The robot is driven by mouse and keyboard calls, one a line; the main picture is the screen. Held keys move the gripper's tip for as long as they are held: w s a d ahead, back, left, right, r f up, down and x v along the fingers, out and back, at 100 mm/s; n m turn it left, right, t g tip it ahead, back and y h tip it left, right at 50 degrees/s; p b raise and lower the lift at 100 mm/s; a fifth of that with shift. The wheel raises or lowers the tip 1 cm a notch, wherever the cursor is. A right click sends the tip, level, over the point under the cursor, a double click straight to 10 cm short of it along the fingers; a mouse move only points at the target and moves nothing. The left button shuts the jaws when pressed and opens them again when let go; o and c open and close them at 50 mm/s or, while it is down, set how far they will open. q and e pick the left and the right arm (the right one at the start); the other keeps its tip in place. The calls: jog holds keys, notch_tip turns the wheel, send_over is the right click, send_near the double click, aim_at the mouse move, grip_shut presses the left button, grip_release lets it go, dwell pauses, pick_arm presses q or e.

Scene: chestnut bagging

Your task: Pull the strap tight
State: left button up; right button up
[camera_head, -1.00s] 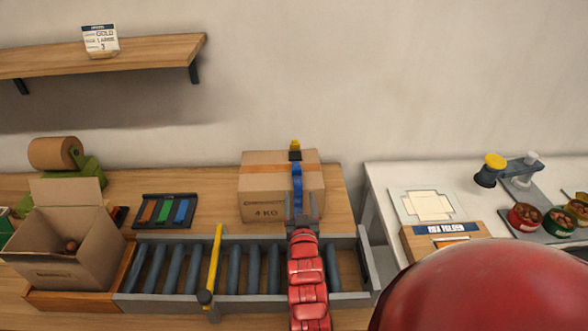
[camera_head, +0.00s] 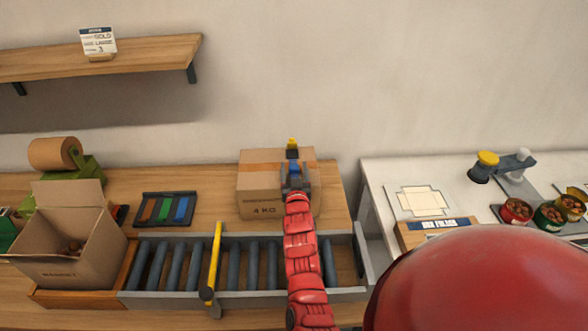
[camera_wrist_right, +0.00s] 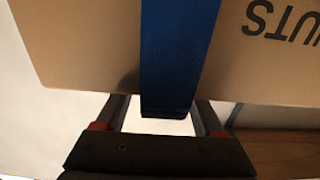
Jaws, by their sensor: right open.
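A closed cardboard box (camera_head: 262,200) marked 4 KG stands on the wooden bench behind the roller conveyor. A blue strap (camera_head: 293,167) runs over it, with a dark buckle (camera_head: 292,154) and a yellow piece (camera_head: 292,143) at the top. My right gripper (camera_head: 295,172) is over the front part of the box, at the strap. In the right wrist view the strap (camera_wrist_right: 178,55) hangs between the two spread fingers (camera_wrist_right: 157,112), with room on each side. My left gripper is not in view.
The roller conveyor (camera_head: 174,267) with a yellow bar (camera_head: 213,262) lies in front. An open carton (camera_head: 65,262) stands at left, beside a rack of coloured strips (camera_head: 165,209). A white table (camera_head: 382,172) with cans (camera_head: 549,217) is at right. A shelf (camera_head: 130,52) hangs above.

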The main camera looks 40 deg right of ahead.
grip_shut()
dwell(1.4)
